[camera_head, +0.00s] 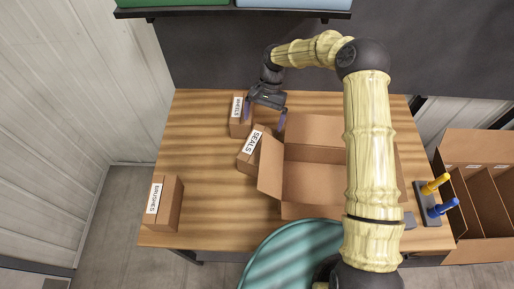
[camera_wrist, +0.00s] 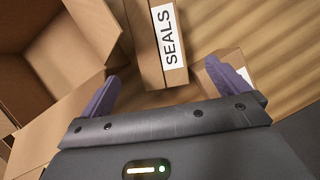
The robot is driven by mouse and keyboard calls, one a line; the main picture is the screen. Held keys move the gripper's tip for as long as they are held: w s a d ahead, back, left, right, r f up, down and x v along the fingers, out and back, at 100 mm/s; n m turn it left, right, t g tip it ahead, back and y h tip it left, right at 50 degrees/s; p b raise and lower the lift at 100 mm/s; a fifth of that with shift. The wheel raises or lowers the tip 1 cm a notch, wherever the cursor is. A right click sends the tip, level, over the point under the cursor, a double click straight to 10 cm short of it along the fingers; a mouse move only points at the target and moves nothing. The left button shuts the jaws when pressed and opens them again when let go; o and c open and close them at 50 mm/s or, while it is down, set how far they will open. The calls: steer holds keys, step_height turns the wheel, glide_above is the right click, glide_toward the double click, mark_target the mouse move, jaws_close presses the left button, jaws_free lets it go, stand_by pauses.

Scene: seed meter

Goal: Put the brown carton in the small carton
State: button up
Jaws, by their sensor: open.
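Several brown cartons are on the table, and I cannot tell which one the task means. The SEALS carton (camera_head: 250,158) leans close against the open carton's left flap; in the wrist view the SEALS carton (camera_wrist: 148,45) lies ahead, between the finger directions. A carton labelled WHEELS (camera_head: 238,128) stands behind it, and its corner (camera_wrist: 228,60) shows by my right finger. The BRUSHES carton (camera_head: 170,207) stands at the front left. The open carton (camera_head: 312,180) is empty where visible; my arm hides its right side. My gripper (camera_head: 264,114) is open and empty above the cartons; it also shows in the wrist view (camera_wrist: 160,88).
A teal round thing (camera_head: 290,258) is at the table's front edge. A rack with yellow and blue handles (camera_head: 428,205) stands at the right edge. A divided box (camera_head: 480,205) is beyond the table. The table's left middle is clear. A shelf (camera_head: 235,12) hangs at the back.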

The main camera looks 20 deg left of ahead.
mark_target(259, 141)
steer(key=p+x, duration=0.2)
steer(key=x, duration=0.4)
steer(key=shift+s+f, duration=0.1)
steer(key=shift+f, duration=0.2)
steer(key=shift+s+p, duration=0.1)
steer(key=shift+p, duration=0.25)
steer(key=shift+s+f+p, duration=0.1)
steer(key=shift+f+p, duration=0.1)
steer(key=shift+p, duration=0.15)
steer(key=p+x, duration=0.2)
steer(key=x, duration=0.1)
steer(key=shift+s+f+p, duration=0.2)
steer(key=shift+f+p, duration=0.1)
steer(key=shift+p, duration=0.1)
steer(key=shift+s+a+f, duration=0.1)
steer(key=shift+f, duration=0.35)
steer(key=shift+c, duration=0.2)
steer(key=c, duration=1.5)
